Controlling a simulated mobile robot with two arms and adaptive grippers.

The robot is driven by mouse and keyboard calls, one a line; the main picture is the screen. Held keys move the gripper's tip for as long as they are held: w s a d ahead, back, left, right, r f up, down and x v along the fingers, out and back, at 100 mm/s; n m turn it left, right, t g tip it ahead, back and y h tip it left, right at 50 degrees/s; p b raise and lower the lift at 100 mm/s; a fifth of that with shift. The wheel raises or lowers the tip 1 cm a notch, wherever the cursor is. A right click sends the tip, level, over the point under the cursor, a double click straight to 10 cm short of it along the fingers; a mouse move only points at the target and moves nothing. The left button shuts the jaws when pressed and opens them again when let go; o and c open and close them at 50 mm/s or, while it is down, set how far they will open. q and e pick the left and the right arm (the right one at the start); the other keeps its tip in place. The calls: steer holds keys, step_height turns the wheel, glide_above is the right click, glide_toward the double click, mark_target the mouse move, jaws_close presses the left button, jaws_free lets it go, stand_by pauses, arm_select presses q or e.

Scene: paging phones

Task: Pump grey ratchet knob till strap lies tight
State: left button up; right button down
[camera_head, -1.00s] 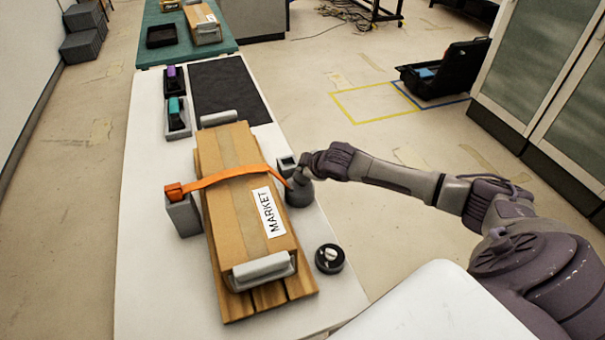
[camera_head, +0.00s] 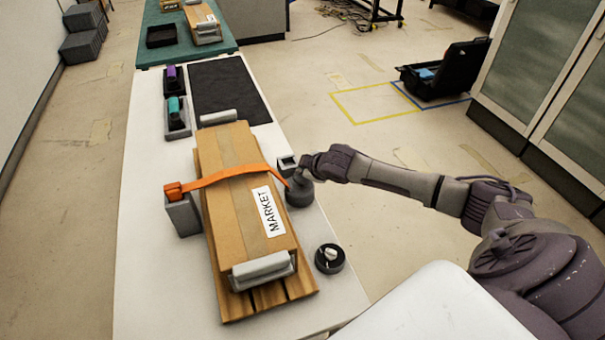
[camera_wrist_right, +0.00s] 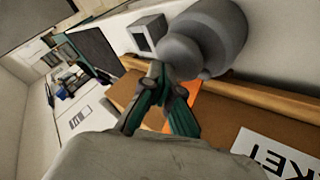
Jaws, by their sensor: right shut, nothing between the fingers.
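The grey ratchet knob (camera_head: 299,193) stands on the white table at the right side of a brown box (camera_head: 236,206) labelled MARKET. It shows large at the top of the right wrist view (camera_wrist_right: 222,36). An orange strap (camera_head: 225,176) crosses the box from a grey block on the left to the knob side. It looks close to the box top; any small slack is hard to tell. My right gripper (camera_head: 305,174) is shut and empty at the knob. In the right wrist view its fingertips (camera_wrist_right: 160,72) are right beside the knob's rounded part; contact is unclear. My left gripper is out of view.
The box lies on a wooden pallet (camera_head: 240,308) between grey end brackets. A black round dial (camera_head: 329,258) sits at the table's right edge. A small grey square block (camera_head: 286,162) stands behind the knob. Teal and purple handsets (camera_head: 176,110) and a dark mat (camera_head: 228,90) lie farther back.

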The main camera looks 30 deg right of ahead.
steer(key=shift+f+b, duration=0.35)
steer(key=shift+f, duration=0.45)
steer(key=shift+r, duration=0.1)
stand_by(0.5)
steer(key=shift+r+p, duration=1.5)
steer(key=shift+p, duration=0.1)
step_height(320, 180, up, 5)
steer(key=p, duration=0.5)
